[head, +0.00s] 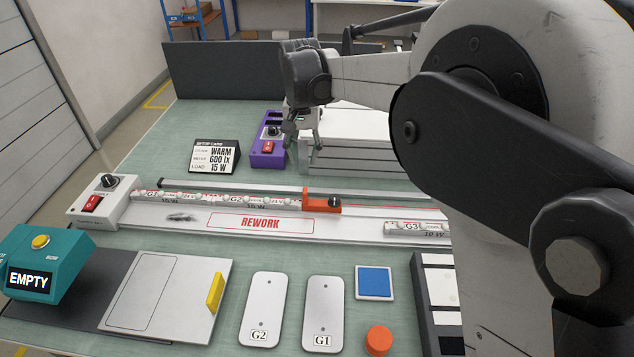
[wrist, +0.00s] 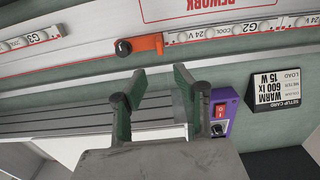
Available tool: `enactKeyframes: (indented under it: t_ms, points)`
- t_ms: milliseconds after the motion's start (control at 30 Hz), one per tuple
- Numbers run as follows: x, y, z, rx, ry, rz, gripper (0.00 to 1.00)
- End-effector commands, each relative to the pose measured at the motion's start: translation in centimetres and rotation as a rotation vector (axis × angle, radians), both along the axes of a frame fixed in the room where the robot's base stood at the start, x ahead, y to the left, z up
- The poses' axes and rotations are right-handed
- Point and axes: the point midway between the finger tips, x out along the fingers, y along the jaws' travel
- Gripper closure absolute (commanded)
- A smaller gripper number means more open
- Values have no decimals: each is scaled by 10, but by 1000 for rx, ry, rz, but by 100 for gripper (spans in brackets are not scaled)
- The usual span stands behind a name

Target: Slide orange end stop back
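The orange end stop (head: 322,203) sits on the rail (head: 360,211), touching or very near the right end of the white LED strips marked G1 and G2 (head: 235,198). My gripper (head: 302,140) is up behind the rail, near the purple box. In the wrist view my gripper (wrist: 150,75) has its two fingers spread apart with nothing between them.
A purple box with a red switch (head: 268,145) and a setup card (head: 214,156) stand behind the rail. A white switch box (head: 102,200) is at the rail's left end. A G3 strip (head: 415,228) lies to the right. Grey ribbed panels (head: 350,158) stand by my gripper.

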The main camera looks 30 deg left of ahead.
Motion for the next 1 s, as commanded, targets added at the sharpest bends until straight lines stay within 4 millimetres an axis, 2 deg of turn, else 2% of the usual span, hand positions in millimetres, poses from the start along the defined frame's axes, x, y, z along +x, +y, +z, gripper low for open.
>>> enactKeyframes:
  t_ms: [167,500,700,1000]
  points:
    - [0,0,-21,0,0,0,71]
    - [0,-1,-83,0,-1,0,71]
    - [0,-1,-114,0,-1,0,71]
    - [0,-1,-134,0,-1,0,71]
